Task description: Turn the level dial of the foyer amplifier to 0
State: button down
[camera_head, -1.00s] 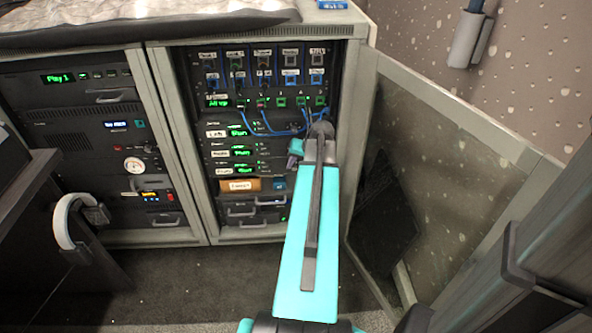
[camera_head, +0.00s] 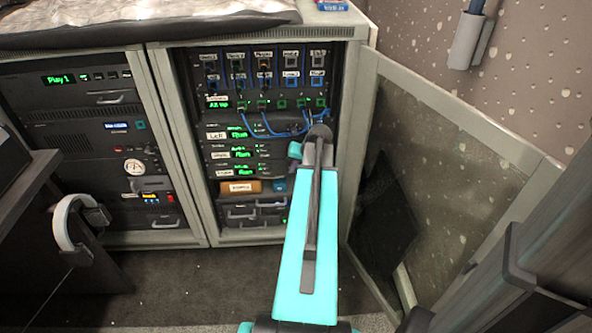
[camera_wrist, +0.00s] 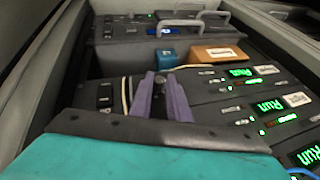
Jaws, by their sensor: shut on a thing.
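The rack holds three stacked amplifiers with green Run displays. The lowest, which I take as the foyer amplifier (camera_head: 243,172), also shows in the wrist view (camera_wrist: 210,83); its label is too blurred to read. In the head view my teal arm covers the dial and fingertips.
Blue cables (camera_head: 270,130) hang just above the amplifiers. A brown labelled box (camera_head: 240,187) and a blue box (camera_head: 279,186) sit below them. The open glass rack door (camera_head: 440,190) stands to the right of my arm. A white cable (camera_wrist: 124,95) runs beside the fingers.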

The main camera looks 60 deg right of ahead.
aim_at(295, 172)
jog(key=shift+w+r+g+h+p, duration=0.1)
jog(key=shift+g+h+p, duration=0.2)
jog(key=shift+p, duration=0.25)
jog(key=w+f+n+g+h+b, duration=0.1)
jog(key=g+h, duration=0.2)
jog(key=g, duration=0.1)
jog(key=a+f+n+g+h+b, duration=0.1)
jog(key=n+g+h, duration=0.1)
jog(key=g+h, duration=0.2)
jog(key=w+f+n+g+h+b, duration=0.1)
jog(key=g+h+b, duration=0.1)
jog(key=g+h, duration=0.2)
jog(key=shift+w+a+n+g, duration=0.3)
jog(key=shift+w+g, duration=0.05)
jog(key=shift+g, duration=0.15)
jog(key=shift+f+n+g+h+b, duration=0.1)
jog(key=shift+n+g+h+b, duration=0.4)
jog(key=shift+h, duration=0.5)
jog(key=shift+s, duration=0.15)
jog(key=c, duration=1.7)
grip_release()
jog(key=shift+o, duration=0.2)
